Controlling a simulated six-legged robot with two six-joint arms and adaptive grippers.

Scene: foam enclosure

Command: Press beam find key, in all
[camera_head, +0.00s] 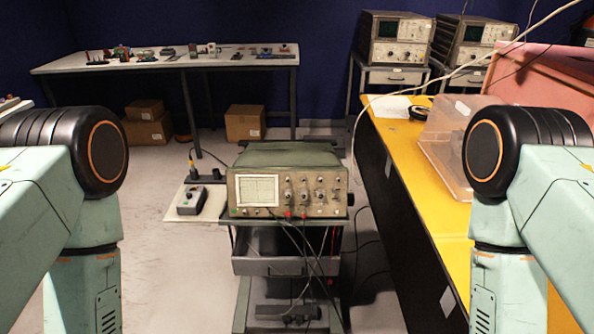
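An old oscilloscope (288,188) stands on a small cart straight ahead. Its lit-looking screen (257,190) is at the left of the front panel, with several knobs to the right of it. The beam find key is too small to tell apart on the panel. Cables are plugged in along the panel's lower edge and hang down in front. My two arms come in at the left and right edges, well apart from the oscilloscope. Neither gripper shows in the view.
A yellow table (407,185) with a clear plastic bin (446,150) runs along the right. A side shelf (183,211) with a small black device (191,201) juts from the cart's left. A white bench (170,62) stands at the back. Floor left of the cart is clear.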

